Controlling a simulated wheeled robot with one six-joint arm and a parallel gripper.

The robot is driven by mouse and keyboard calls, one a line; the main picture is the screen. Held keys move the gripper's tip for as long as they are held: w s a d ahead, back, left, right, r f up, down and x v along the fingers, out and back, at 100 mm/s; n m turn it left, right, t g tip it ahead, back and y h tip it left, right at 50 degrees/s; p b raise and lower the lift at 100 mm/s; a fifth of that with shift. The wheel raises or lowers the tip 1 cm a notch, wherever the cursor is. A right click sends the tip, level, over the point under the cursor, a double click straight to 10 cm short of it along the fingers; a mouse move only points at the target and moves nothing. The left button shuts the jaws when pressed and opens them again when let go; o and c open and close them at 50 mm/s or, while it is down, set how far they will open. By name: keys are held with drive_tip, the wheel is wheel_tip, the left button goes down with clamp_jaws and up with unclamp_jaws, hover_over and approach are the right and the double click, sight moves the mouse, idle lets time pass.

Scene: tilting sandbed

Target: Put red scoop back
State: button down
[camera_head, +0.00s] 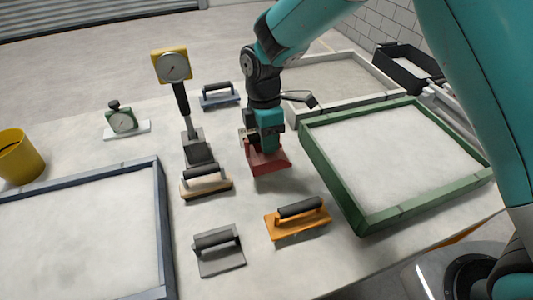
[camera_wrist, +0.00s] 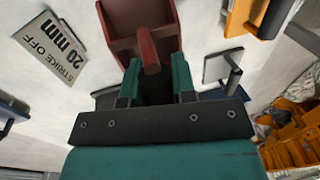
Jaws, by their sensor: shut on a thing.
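The red scoop (camera_head: 268,162) is in the head view near the middle of the table, left of the green-framed sandbed (camera_head: 350,190). My gripper (camera_head: 265,140) points down and is shut on its handle. In the wrist view the red scoop (camera_wrist: 122,22) shows its open bowl at the top, and its round red handle (camera_wrist: 149,52) runs between the fingers of my gripper (camera_wrist: 157,80). The head view does not let me tell whether the scoop touches the table or hangs just above it.
A dial gauge on a post (camera_head: 174,68) stands left of my gripper. A wooden float (camera_head: 206,186), orange float (camera_head: 298,220), grey float (camera_head: 220,258) and blue float (camera_head: 220,100) lie around. A blue-grey frame (camera_head: 161,215) and yellow bucket (camera_head: 18,160) are at left. A strike-off sign (camera_wrist: 50,47) shows.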

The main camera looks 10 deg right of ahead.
sight(267, 157)
drive_tip(key=shift+w+x, duration=0.2)
drive_tip(key=shift+x, duration=0.7)
drive_tip(key=shift+w+x, duration=0.15)
drive_tip(key=shift+x, duration=0.75)
drive_tip(key=shift+w+x, duration=0.2)
drive_tip(key=shift+x, duration=0.7)
drive_tip(key=shift+a+f, duration=0.1)
drive_tip(key=shift+f, duration=0.05)
drive_tip(key=c, duration=0.9)
unclamp_jaws()
drive_tip(key=shift+c, duration=0.2)
drive_tip(key=b+v, duration=0.1)
drive_tip(key=v, duration=1)
drive_tip(key=s+d+r+m+t+y, duration=0.1)
drive_tip(key=s+d+r+m, duration=0.2)
drive_tip(key=s+r, duration=0.2)
drive_tip(key=s+d+r+m+y, duration=0.1)
drive_tip(key=s+d+r+m, duration=0.15)
drive_tip(key=s+r, duration=0.25)
drive_tip(key=s+d+r+m+t+y, duration=0.1)
drive_tip(key=s+m, duration=0.6)
drive_tip(key=s, duration=0.7)
drive_tip(key=shift+s+d+r+m+y, duration=0.35)
drive_tip(key=shift+d+r+y, duration=0.4)
drive_tip(key=shift+d, duration=0.45)
